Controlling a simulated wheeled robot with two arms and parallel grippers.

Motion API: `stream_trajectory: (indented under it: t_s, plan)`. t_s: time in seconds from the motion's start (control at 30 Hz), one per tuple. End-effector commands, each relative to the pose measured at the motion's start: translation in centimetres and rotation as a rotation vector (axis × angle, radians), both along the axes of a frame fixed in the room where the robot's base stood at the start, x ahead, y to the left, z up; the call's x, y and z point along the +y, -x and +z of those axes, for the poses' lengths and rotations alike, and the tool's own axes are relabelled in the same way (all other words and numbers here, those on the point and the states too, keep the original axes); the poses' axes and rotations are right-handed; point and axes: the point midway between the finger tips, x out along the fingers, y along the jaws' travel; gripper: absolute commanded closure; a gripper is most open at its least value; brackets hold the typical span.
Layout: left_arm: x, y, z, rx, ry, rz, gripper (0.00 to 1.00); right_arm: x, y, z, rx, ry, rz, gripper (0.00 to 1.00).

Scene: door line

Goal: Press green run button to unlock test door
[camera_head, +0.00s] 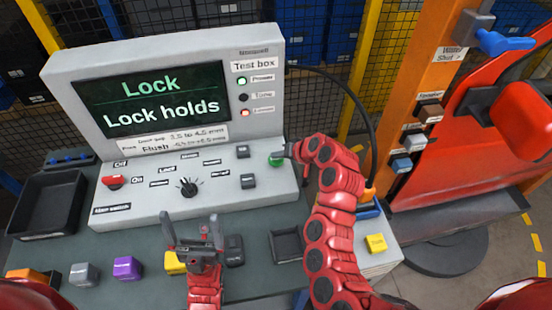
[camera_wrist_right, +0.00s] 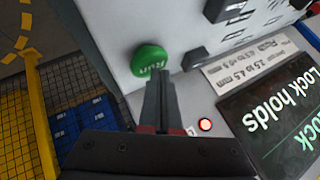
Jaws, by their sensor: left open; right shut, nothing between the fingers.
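The test box (camera_head: 60,75) stands on the bench, and its screen (camera_head: 150,98) reads "Lock" and "Lock holds". The green run button (camera_head: 276,159) is at the right end of its sloped panel. My right gripper (camera_head: 286,151) is shut and empty with its tips at the button. In the right wrist view the fingertips (camera_wrist_right: 158,74) overlap the lower edge of the green button (camera_wrist_right: 150,58); I cannot tell whether they touch it. My left gripper (camera_head: 195,232) is open and empty above the front of the bench. The red test door (camera_head: 470,150) stands at the right beside an orange post.
A red main switch (camera_head: 113,182) and a black knob (camera_head: 188,187) sit on the panel. Coloured blocks, including a purple one (camera_head: 128,268), line the bench front. A black tray (camera_head: 50,203) is at the left, a smaller one (camera_head: 287,245) near my right arm.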

Motion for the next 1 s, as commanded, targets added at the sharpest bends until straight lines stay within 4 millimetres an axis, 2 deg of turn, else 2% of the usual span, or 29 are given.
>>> stream_trajectory:
  t_s: [0.73,1.0]
  plan:
    - [0.0,0.0,-0.4,0.0,0.0,0.0,0.0,0.0,0.1,-0.6,0.003,0.001,0.002,1.0]
    - [0.0,0.0,-0.1,0.0,0.0,0.0,0.0,0.0,0.0,0.7,-0.001,0.0,0.001,1.0]
